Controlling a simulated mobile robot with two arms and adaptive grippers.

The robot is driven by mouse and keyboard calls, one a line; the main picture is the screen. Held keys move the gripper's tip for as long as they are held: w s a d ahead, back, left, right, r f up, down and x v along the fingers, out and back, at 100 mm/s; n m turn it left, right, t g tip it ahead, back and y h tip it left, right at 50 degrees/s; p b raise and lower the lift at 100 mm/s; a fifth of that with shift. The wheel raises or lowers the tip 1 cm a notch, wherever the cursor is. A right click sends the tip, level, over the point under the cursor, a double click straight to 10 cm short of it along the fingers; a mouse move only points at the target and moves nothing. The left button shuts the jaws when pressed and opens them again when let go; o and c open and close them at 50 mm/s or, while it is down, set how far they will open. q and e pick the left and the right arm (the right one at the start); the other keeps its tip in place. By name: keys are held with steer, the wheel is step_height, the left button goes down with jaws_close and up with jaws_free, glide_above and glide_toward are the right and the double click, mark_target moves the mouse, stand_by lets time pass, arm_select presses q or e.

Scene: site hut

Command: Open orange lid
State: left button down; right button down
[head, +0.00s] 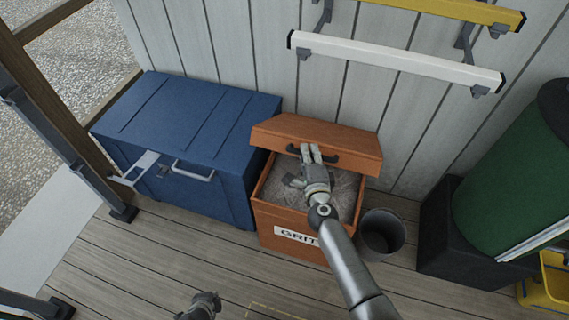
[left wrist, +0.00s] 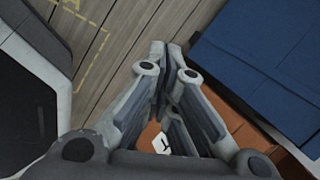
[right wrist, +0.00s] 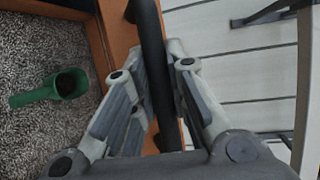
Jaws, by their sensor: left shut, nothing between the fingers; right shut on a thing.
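The orange lid (head: 345,139) of the orange grit box (head: 268,222) is raised and tilted back towards the wall, so the grey grit inside shows. A dark bar handle (head: 328,159) runs along the lid's front. My right gripper (head: 305,150) is at this handle; in the right wrist view its fingers are shut around the dark handle (right wrist: 152,60). My left gripper (head: 212,297) is low at the bottom of the head view, away from the box, shut and empty; its closed fingers show in the left wrist view (left wrist: 168,58).
A blue chest (head: 200,115) stands left of the grit box. A dark bucket (head: 381,235) stands close on its right, then a green barrel (head: 515,170) on a black base. A green scoop (right wrist: 62,86) lies on the grit. White and yellow rails are on the wall above.

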steer(key=shift+a, duration=0.1)
arm_select(q)
steer(key=w+d+r+m+t+h, duration=0.1)
steer(key=w+d+r+m+t, duration=0.2)
steer(key=w+r+m, duration=0.5)
steer(key=w+d+r+m+t+h, duration=0.1)
steer(key=w+d+r+m+t, duration=0.3)
steer(key=w+r+m, duration=0.45)
steer(key=w+d+r+m+t+h, duration=0.3)
steer(key=d+r+m+h, duration=0.4)
steer(key=d+r+m, duration=0.45)
arm_select(e)
steer(key=shift+r, duration=0.1)
arm_select(q)
steer(key=w+d+r, duration=0.2)
steer(key=w+d, duration=0.1)
steer(key=w, duration=0.3)
steer(key=w+d+r+n, duration=0.1)
steer(key=w+d+r, duration=0.1)
steer(key=w, duration=0.3)
steer(key=shift+w+d, duration=0.35)
steer(key=shift+d, duration=0.15)
